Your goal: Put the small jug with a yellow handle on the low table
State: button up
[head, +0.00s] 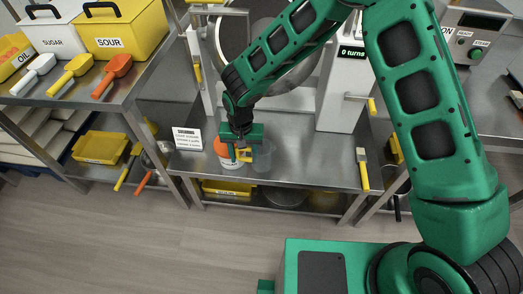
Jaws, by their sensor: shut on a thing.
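The small jug (263,162) is clear and hard to make out against the steel. Its yellow handle (245,156) faces left, at my gripper's fingers. My gripper (242,153) points down and is shut on the handle, near the front edge of the low steel table (310,172) in the middle. The jug's base shows at or just above the table top; I cannot tell whether it touches. My gripper hides part of the handle.
An orange and white tub (233,158) stands close behind and left of the jug. A small sign (187,138) stands further left. The depositor (345,90) stands behind. The table between jug and brush is clear.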

aim_at(267, 151)
jog(key=w+d+f, duration=0.6)
jog(key=w+d, duration=0.1)
jog(key=shift+w+d+f, duration=0.2)
jog(key=shift+w+d, duration=0.05)
jog(key=shift+f, duration=2)
jog(key=shift+f, duration=0.15)
jog(key=o, duration=1.5)
notch_tip(267, 151, up, 12)
jog(key=shift+d+r, duration=0.1)
jog(key=shift+r, duration=0.1)
